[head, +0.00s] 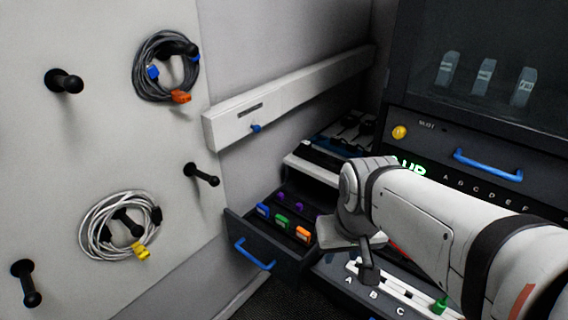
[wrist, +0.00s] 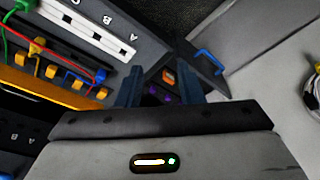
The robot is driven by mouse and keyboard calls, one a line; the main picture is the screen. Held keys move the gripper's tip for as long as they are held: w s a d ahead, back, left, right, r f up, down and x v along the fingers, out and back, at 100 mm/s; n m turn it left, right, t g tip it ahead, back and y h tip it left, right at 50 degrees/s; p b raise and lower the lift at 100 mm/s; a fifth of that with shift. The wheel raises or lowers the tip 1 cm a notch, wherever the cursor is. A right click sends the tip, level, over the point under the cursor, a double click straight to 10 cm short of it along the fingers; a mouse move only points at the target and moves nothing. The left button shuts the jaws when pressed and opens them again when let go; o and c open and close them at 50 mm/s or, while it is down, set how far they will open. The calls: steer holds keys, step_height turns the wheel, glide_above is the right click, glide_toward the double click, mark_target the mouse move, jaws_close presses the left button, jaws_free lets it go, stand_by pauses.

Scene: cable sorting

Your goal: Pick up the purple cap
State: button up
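Small purple caps (head: 283,205) lie in the open dark drawer (head: 268,262), beside blue, green and orange connectors. In the wrist view, purple pieces (wrist: 168,97) show between my gripper's two fingers, near an orange connector (wrist: 168,76). My gripper (wrist: 160,80) is open, its fingers apart with nothing held between them. It points toward the drawer, and the pieces appear beyond the fingertips. In the head view my arm hides the drawer's right side. The gap between the fingers and the caps is hard to judge.
A blue drawer handle (head: 255,254) faces the front. A white lettered strip (head: 395,285) with a green plug (head: 439,306) lies right of the drawer. Coiled cables hang on wall pegs at left. A dark cabinet (head: 480,130) stands behind my arm.

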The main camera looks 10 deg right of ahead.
steer(key=shift+o, duration=1.2)
steer(key=w+f+m+b, duration=0.2)
steer(key=w+f+b, duration=0.1)
steer(key=w, duration=0.6)
steer(key=w+f+m+h+b, duration=0.1)
steer(key=w+b, duration=0.3)
steer(key=w, duration=0.6)
steer(key=shift+f+m+h+b, duration=0.3)
steer(key=shift+f+m, duration=0.3)
steer(key=shift+f, duration=0.3)
steer(key=m+h+b, duration=0.2)
steer(key=m+b, duration=0.3)
steer(key=b, duration=0.3)
glide_toward(299, 204)
steer(key=d, duration=0.1)
steer(key=shift+t, duration=0.3)
steer(key=x, duration=0.8)
steer(key=shift+s+a+f+b, duration=0.25)
steer(key=shift+a+f+b, duration=0.05)
steer(key=shift+f, duration=0.15)
jaws_close()
